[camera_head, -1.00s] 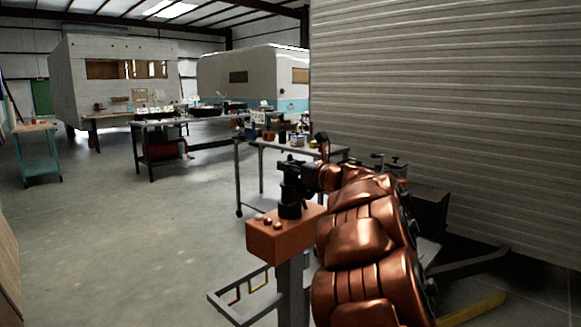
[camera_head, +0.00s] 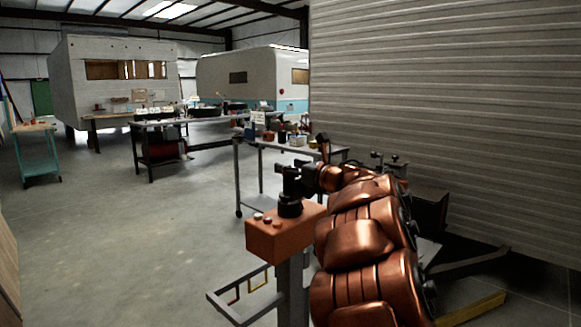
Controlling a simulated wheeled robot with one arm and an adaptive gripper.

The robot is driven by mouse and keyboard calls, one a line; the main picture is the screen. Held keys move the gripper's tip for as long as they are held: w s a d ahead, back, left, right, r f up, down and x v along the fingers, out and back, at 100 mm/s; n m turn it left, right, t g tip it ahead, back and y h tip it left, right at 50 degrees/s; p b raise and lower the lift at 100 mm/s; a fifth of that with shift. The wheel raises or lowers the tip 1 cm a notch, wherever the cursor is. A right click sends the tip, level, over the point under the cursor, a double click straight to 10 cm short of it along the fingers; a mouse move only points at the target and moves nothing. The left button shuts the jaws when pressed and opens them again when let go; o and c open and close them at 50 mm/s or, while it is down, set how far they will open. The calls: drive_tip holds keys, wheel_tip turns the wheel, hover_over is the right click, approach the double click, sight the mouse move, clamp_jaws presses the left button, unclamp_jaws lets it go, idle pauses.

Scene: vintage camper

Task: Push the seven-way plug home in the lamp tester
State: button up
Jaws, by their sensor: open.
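The lamp tester (camera_head: 272,240) is an orange-red box on a grey post, with several small lamps on its top at the left. The seven-way plug (camera_head: 290,207) is a black round piece standing upright on the box's top, to the right of the lamps. How deep it sits in the tester cannot be told from here. My gripper (camera_head: 288,184) is dark and open, just above the plug. Its fingers are small and partly merge with the plug's dark shape, so I cannot tell whether they touch it.
A grey cart (camera_head: 262,148) with cans and jars stands behind the tester. The ribbed camper wall (camera_head: 450,110) rises close on the right. A yellow bar (camera_head: 470,308) lies low at the right. The concrete floor to the left (camera_head: 120,240) is clear.

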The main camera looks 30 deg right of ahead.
drive_tip(key=s+d, duration=0.2)
drive_tip(key=s, duration=0.9)
drive_tip(key=shift+s, duration=0.3)
drive_tip(key=shift+r, duration=0.1)
